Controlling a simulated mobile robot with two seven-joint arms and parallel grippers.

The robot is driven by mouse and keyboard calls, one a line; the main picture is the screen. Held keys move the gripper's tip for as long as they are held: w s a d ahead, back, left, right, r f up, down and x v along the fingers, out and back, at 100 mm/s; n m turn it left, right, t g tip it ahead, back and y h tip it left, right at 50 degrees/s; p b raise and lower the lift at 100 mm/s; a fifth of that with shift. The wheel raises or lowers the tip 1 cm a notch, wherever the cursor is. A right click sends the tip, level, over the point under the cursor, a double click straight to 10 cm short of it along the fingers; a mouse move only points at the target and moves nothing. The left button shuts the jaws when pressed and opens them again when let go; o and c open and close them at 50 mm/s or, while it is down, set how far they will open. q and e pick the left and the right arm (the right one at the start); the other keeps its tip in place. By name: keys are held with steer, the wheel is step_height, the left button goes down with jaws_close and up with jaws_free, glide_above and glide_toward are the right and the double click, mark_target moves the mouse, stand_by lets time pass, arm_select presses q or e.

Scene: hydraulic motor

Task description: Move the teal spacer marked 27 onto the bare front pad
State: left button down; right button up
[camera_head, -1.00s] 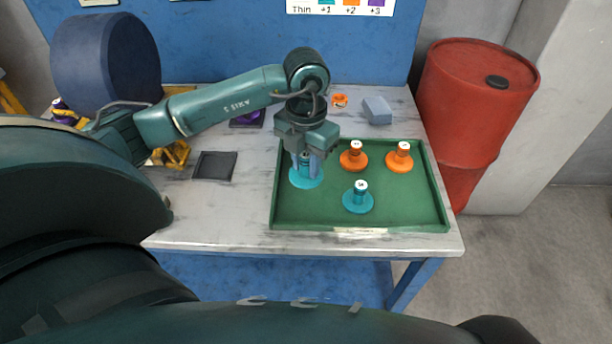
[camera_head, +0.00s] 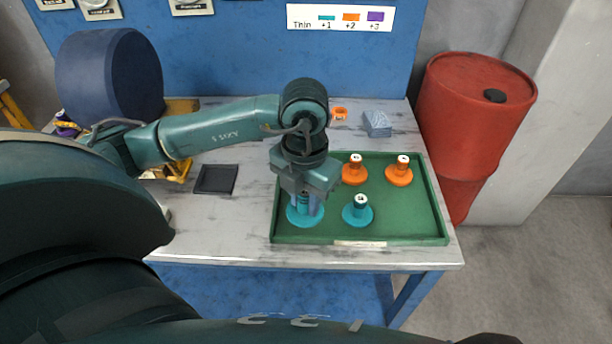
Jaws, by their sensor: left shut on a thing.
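My left gripper (camera_head: 306,204) is shut on a teal spacer (camera_head: 303,219) at the left side of the green tray (camera_head: 400,225). The fingers cover its stem, so its number is hidden. The spacer's wide base is over or on the tray floor; I cannot tell whether it touches. A second teal spacer (camera_head: 357,213) stands upright just to the right, its mark too small to read. The bare dark square pad (camera_head: 215,179) lies on the table left of the tray, with nothing on it. My right gripper is not in view.
Two orange spacers (camera_head: 353,172) (camera_head: 399,174) stand in the back of the tray. A grey-blue block (camera_head: 377,123) and a small orange ring (camera_head: 339,114) lie behind it. A large dark blue cylinder (camera_head: 110,75) is at the back left. A red drum (camera_head: 475,110) stands right of the table.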

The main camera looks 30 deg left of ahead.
arm_select(q)
steer(key=s+d, duration=0.5)
steer(key=s, duration=0.4)
steer(key=shift+d, duration=0.2)
steer(key=shift+w, duration=0.15)
